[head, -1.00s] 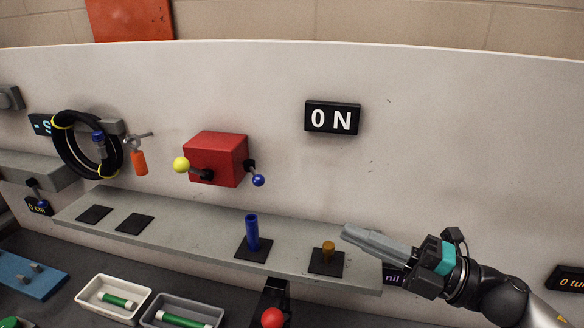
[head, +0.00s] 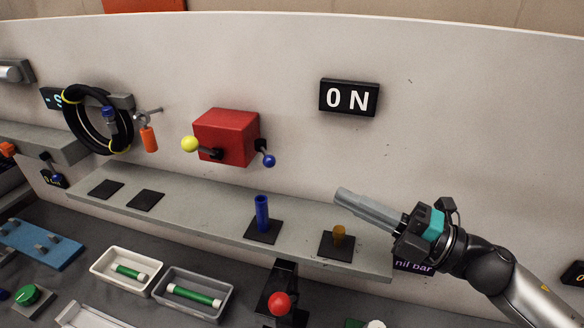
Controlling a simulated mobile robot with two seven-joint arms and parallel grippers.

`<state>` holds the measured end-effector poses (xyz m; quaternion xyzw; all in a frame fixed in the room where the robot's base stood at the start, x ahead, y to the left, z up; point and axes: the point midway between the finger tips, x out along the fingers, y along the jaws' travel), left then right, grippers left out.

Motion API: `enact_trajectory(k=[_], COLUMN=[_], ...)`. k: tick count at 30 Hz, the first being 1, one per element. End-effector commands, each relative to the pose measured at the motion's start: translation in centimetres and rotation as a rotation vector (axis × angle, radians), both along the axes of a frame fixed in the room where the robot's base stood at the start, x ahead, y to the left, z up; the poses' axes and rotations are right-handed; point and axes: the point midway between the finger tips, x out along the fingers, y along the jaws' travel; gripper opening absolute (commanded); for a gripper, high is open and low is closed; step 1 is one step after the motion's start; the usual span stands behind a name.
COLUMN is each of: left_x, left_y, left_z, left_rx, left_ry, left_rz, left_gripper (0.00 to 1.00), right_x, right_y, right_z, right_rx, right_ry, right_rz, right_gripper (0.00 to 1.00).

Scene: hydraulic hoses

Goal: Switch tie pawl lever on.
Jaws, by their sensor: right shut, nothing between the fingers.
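A red box (head: 226,137) on the pale wall carries two levers. One has a yellow ball knob (head: 190,144) on its left, the other a blue ball knob (head: 268,161) on its right. Another lever, with a red ball knob (head: 279,304), stands below the shelf's front edge. No readable label tells which one is the tie pawl lever. A black sign (head: 349,97) reading "ON" is on the wall right of the box. My right gripper (head: 345,197) is shut and empty, above the amber peg and apart from all knobs. My left gripper is out of view.
A grey shelf (head: 200,206) bears a blue cylinder (head: 262,214) and an amber peg (head: 339,236) on black pads. A black hose coil (head: 97,119) hangs at left. Trays with green tubes (head: 192,313) sit below.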

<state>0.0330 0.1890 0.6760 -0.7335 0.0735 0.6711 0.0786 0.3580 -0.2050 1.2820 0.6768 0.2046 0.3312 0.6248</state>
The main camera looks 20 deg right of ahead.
Motion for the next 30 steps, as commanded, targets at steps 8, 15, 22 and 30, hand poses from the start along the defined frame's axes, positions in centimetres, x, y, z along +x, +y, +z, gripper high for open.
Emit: enact_trajectory(k=[8,15,22,30], left_x=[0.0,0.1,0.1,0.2], left_y=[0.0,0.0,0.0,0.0], left_z=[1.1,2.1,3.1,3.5], left_rx=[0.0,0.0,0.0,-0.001], left_ry=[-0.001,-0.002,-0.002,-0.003], left_rz=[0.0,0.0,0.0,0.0], left_gripper=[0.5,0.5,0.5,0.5], right_x=[2.7,4.8,6.5,7.4], right_y=[2.5,4.6,6.3,7.3], right_z=[1.0,1.6,2.0,2.1], right_rx=[0.001,-0.001,0.002,0.001], right_ry=[-0.002,-0.003,0.0,0.001], right_rz=[0.0,-0.001,-0.001,-0.001], right_gripper=[0.0,0.0,0.0,0.0])
